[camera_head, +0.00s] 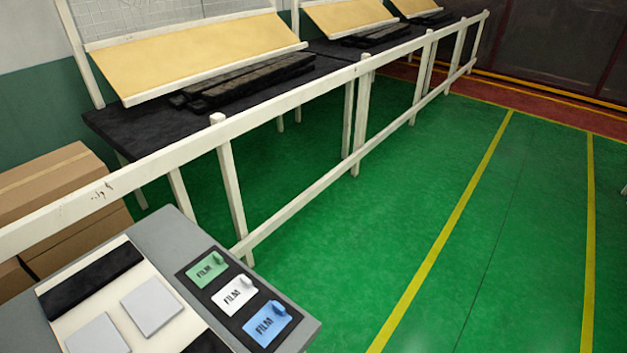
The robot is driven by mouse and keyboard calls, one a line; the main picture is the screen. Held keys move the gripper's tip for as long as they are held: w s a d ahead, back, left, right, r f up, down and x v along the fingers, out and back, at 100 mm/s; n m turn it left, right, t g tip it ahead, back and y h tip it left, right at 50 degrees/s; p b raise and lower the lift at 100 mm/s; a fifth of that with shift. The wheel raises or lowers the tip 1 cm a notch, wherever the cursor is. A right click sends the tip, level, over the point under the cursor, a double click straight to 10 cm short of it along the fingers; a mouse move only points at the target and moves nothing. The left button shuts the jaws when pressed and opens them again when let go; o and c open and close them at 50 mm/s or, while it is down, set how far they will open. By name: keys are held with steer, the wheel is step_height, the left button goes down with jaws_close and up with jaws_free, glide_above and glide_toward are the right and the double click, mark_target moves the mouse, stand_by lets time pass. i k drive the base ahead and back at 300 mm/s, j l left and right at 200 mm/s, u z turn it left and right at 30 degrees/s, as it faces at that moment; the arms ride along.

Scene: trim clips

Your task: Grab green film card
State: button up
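The green film card (206,269) lies at the far end of a row of three cards on a black panel (229,312). The panel is set on a grey-topped stand (176,240) at the bottom left. The card is marked "FILM" and has a small raised tab at its upper right. A white film card (233,295) and a blue film card (267,323) lie nearer in the same row. My gripper is not in view.
A white rail fence (290,103) runs just behind the stand. Beyond it are black tables with tilted tan boards (190,57). Cardboard boxes (60,190) stand at the left. The green floor (440,190) at right is clear.

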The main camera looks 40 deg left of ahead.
mark_target(208, 269)
steer(key=i+u, duration=0.3)
steer(key=i, duration=0.2)
steer(key=i+l+u, duration=0.1)
steer(key=i+u, duration=0.15)
steer(key=i, duration=0.2)
steer(key=i+l+u, duration=0.3)
steer(key=i, duration=0.2)
steer(key=i+l+u, duration=0.25)
steer(key=i, duration=0.2)
steer(key=i+j+u, duration=0.15)
steer(key=u, duration=0.35)
steer(key=i+j+u, duration=0.15)
steer(key=u, duration=0.35)
steer(key=i+u, duration=0.25)
steer(key=u, duration=0.25)
steer(key=i+u, duration=0.2)
steer(key=u, duration=0.25)
steer(key=i+l+u, duration=0.15)
steer(key=u, duration=0.35)
steer(key=i+u, duration=0.35)
steer(key=i+l+u, duration=0.1)
steer(key=i+u, duration=0.25)
